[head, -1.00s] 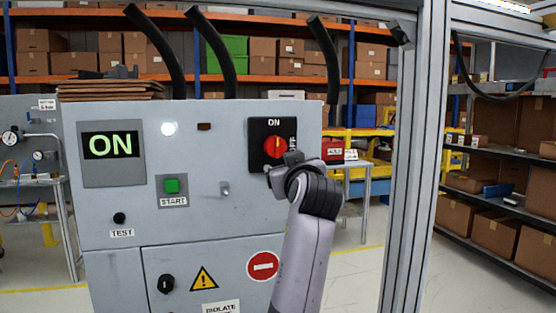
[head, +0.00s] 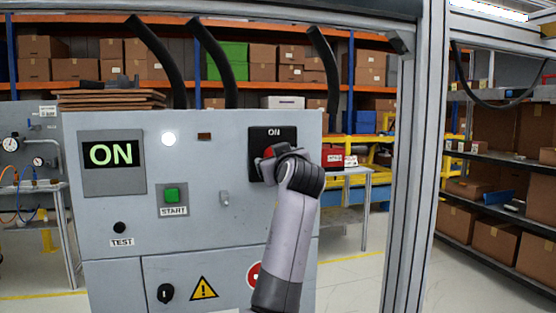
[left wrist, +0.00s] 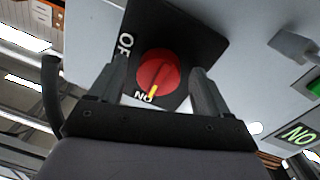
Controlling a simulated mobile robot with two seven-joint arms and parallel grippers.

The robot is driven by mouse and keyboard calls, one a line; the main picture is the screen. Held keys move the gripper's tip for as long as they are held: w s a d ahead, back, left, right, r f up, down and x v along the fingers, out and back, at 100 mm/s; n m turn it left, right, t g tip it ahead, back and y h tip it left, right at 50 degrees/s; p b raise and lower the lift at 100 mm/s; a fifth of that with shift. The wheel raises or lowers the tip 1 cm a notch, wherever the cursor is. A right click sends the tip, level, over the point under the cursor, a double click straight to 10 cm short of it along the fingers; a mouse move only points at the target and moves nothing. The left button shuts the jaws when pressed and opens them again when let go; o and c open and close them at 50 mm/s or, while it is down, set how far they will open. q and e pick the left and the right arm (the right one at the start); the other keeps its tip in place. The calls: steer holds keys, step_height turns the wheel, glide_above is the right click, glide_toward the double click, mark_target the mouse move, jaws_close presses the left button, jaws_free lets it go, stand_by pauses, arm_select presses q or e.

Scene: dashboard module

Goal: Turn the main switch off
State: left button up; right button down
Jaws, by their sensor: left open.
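The main switch is a red rotary knob (head: 269,151) on a black plate (head: 258,138) at the upper right of the grey cabinet. In the left wrist view the knob (left wrist: 158,68) has its yellow mark toward ON; the OFF lettering lies to one side. My left gripper (left wrist: 160,82) is open, with one finger on each side of the knob; I cannot tell whether they touch it. In the head view my left gripper (head: 271,168) is at the plate and hides most of the knob. My right gripper is not in view.
The cabinet's display (head: 111,154) reads ON, and a white lamp (head: 168,139) is lit. A green START button (head: 172,195), a small toggle (head: 224,198) and a black TEST knob (head: 120,228) are to the left. A grey frame post (head: 415,170) stands to the right.

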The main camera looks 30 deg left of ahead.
arm_select(q)
steer(key=c, duration=1)
steer(key=shift+s+r+m+g+p, duration=0.1)
steer(key=shift+m+g+p, duration=0.25)
steer(key=shift+m+p, duration=3.3)
steer(key=shift+r+m+g+p, duration=0.1)
steer(key=shift+m+g+p, duration=0.25)
steer(key=shift+m+p, duration=3.25)
steer(key=shift+c, duration=0.2)
steer(key=m+b, duration=0.2)
steer(key=m, duration=0.1)
steer(key=shift+b, duration=0.3)
steer(key=o, duration=1)
steer(key=shift+o, duration=0.2)
